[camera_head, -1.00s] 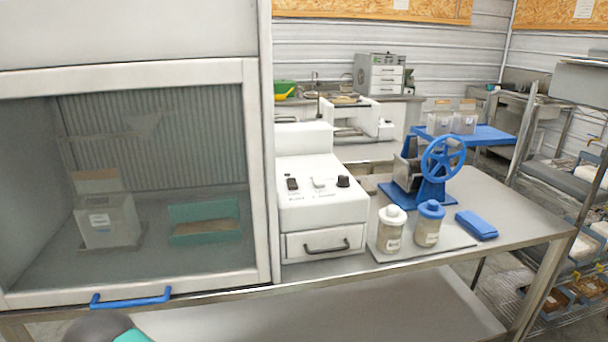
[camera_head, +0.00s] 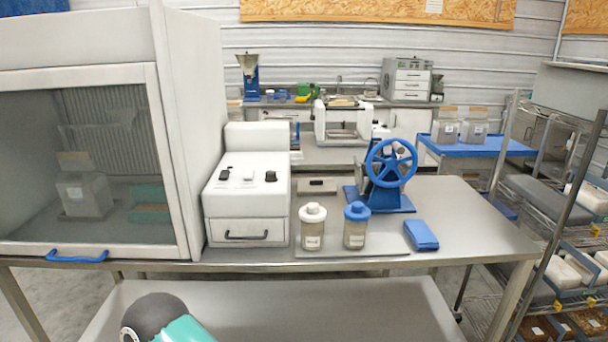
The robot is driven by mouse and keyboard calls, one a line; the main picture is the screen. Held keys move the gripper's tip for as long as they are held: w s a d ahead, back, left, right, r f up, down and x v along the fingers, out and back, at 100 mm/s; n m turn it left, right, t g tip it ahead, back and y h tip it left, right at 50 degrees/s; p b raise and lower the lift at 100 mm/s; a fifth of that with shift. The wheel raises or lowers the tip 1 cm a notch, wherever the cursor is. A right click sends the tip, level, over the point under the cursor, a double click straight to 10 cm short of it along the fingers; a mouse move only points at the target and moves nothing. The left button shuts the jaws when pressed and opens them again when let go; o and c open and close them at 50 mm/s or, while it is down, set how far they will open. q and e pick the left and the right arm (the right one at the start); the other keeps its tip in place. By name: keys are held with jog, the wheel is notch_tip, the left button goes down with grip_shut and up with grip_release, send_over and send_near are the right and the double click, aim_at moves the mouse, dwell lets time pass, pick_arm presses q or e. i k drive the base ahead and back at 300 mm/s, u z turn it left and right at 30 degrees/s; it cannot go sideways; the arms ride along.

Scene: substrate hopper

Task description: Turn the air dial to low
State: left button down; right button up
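A white control box (camera_head: 246,195) stands on the steel bench, just right of the glass-fronted cabinet. A round black dial (camera_head: 270,176) sits at the right of its sloped top; I take this as the air dial. Its pointer and labels are too small to read. To its left are a white switch (camera_head: 249,174) and a dark switch (camera_head: 223,173). Neither of my grippers is in view. Only a grey and teal part of my own arm shows at the bottom left, below and in front of the bench edge, away from the dial.
The cabinet has a blue handle (camera_head: 77,257) and a closed front. Two jars, one white-lidded (camera_head: 312,228) and one blue-lidded (camera_head: 356,227), stand right of the box. Behind them is a blue hand-wheel device (camera_head: 389,165). A blue folded item (camera_head: 421,235) lies farther right.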

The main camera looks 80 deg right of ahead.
aim_at(271, 177)
jog(key=z, duration=0.05)
jog(key=k, duration=0.65)
jog(key=u, duration=1.35)
jog(key=i, duration=0.1)
jog(key=z, duration=2.8)
jog(key=i, duration=0.8)
